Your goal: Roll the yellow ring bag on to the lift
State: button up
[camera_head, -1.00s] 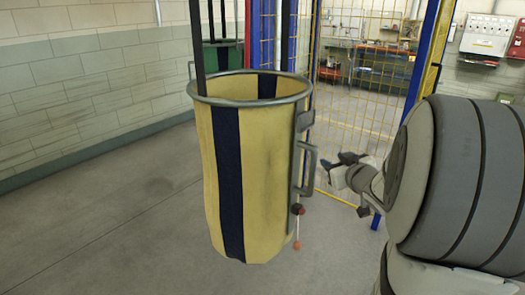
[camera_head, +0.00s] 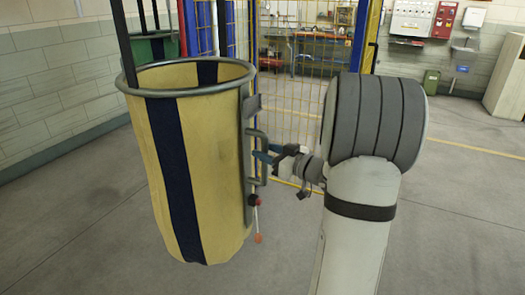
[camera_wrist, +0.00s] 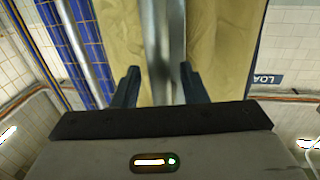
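The yellow ring bag (camera_head: 218,150) hangs upright from dark straps, with a grey metal ring at its top and dark blue vertical bands. On its right side is a grey metal handle (camera_head: 263,176), with a red knob and an orange-ended cord below. In the wrist view my gripper (camera_wrist: 160,72) is open, and a blurred grey upright bar (camera_wrist: 163,35) stands between and ahead of the fingertips, before the yellow cloth. I cannot tell whether the fingers touch it. I cannot make out a lift.
A green bag (camera_head: 152,48) hangs behind on the left. Yellow mesh fencing (camera_head: 285,85) with blue posts stands behind the handle. A brick wall (camera_head: 60,100) runs along the left. Grey floor (camera_head: 455,220) is clear on the right.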

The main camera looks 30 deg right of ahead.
jog(key=shift+w+a, duration=0.2)
jog(key=shift+w, duration=0.15)
jog(key=shift+c, duration=0.5)
grip_shut()
jog(key=shift+a, duration=0.1)
